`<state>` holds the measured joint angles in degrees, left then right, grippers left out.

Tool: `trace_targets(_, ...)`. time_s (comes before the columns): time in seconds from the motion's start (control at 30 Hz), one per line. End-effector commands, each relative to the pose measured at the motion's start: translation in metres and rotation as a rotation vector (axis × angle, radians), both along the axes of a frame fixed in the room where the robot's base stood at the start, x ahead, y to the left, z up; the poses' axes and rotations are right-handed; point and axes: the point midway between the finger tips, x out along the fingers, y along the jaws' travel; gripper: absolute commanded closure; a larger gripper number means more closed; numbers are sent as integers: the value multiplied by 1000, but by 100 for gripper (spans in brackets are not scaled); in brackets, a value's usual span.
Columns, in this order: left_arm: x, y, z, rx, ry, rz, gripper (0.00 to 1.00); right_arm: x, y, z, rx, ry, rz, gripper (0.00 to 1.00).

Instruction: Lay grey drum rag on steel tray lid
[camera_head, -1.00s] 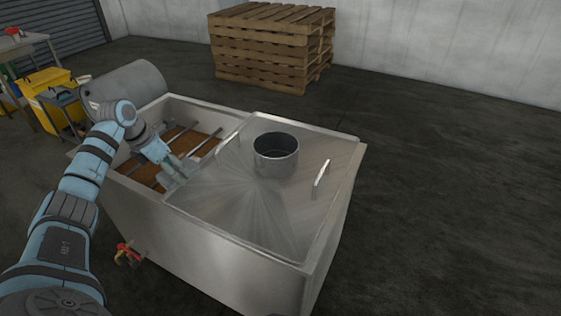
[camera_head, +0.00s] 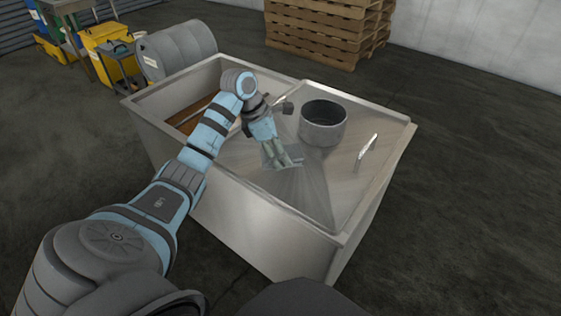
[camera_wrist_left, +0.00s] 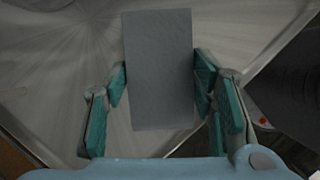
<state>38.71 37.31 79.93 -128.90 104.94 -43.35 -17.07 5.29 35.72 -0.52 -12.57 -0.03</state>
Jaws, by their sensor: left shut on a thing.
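The grey drum rag (camera_wrist_left: 160,65) is a flat grey rectangle between the fingers of my left gripper (camera_wrist_left: 160,85) in the left wrist view. In the head view my left gripper (camera_head: 281,160) points down over the steel tray lid (camera_head: 308,190), and little of the rag can be told from the steel behind it. My left gripper is shut on the rag. The lid covers the right part of the steel tank and looks bare below the rag. Whether the rag touches the lid, I cannot tell. My right gripper is not in view.
A grey round pot or collar (camera_head: 323,123) stands on the lid, right of my left gripper. A lid handle (camera_head: 366,148) is further right. The tank's open part (camera_head: 190,118) is at left. A grey drum (camera_head: 178,50) and pallets (camera_head: 330,30) are behind.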

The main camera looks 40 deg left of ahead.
Motion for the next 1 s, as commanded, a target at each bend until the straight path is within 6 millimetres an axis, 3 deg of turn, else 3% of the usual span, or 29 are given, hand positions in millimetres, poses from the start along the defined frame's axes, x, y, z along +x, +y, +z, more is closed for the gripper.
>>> trace_targets(0.27, 0, 0, -46, 0, 0, 1, 75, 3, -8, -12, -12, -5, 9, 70)
trace_targets(0.6, 0, 0, -50, 0, -1, 1, 75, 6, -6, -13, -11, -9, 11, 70)
trace_targets(0.63, 0, 0, -49, 0, -1, 1, 44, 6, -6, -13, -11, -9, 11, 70)
trace_targets(0.73, 0, 0, -48, 0, -1, 1, 29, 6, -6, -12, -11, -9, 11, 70)
trace_targets(1.0, 0, 0, -48, 0, -1, 1, 29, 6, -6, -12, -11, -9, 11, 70)
